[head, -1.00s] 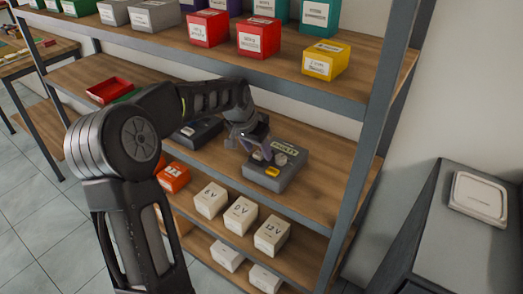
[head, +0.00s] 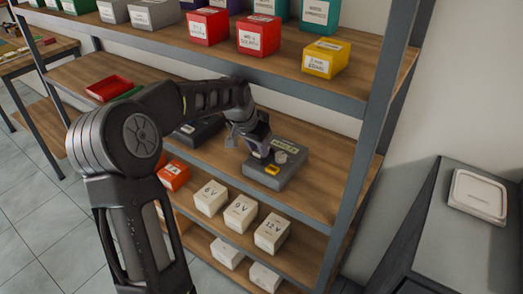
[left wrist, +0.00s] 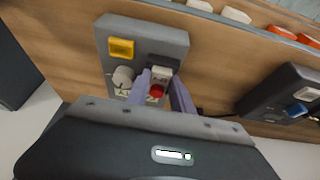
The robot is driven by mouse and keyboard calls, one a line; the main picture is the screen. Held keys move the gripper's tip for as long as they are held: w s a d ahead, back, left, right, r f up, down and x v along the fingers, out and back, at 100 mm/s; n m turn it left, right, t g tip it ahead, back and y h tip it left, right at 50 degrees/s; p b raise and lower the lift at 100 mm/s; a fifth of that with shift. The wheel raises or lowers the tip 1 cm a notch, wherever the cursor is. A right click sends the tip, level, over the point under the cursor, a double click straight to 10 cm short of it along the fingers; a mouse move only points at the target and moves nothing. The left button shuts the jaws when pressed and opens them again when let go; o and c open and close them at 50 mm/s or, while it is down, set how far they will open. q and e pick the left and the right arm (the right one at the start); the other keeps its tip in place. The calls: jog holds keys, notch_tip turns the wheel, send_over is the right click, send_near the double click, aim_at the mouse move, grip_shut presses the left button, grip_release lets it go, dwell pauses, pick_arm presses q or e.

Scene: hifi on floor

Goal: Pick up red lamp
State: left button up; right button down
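The red lamp (left wrist: 157,91) is a small red round piece on a grey box (left wrist: 182,40), which also shows in the head view (head: 262,180). My left gripper (head: 260,152) is low over the left part of this box. In the left wrist view its two fingers (left wrist: 162,92) stand apart on either side of the lamp, with a small gap visible at the right finger. The lamp is hidden in the head view. A white and black switch (left wrist: 160,71) sits right beside the lamp. My right gripper is not in view.
The box also bears a yellow button (left wrist: 121,48) and a grey knob (left wrist: 123,77). It stands on a wooden shelf (head: 325,160) with free room to its right. A dark device (head: 200,130) stands left. The upper shelf holds a red box (head: 258,36) and others.

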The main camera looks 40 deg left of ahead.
pick_arm(q)
grip_shut()
jog(key=shift+r, duration=0.1)
dwell(0.3)
jog(key=shift+r+b, duration=0.45)
jog(key=s+b, duration=0.5)
jog(key=s, duration=0.8)
notch_tip(320, 180, up, 14)
jog(key=shift+p, duration=0.35)
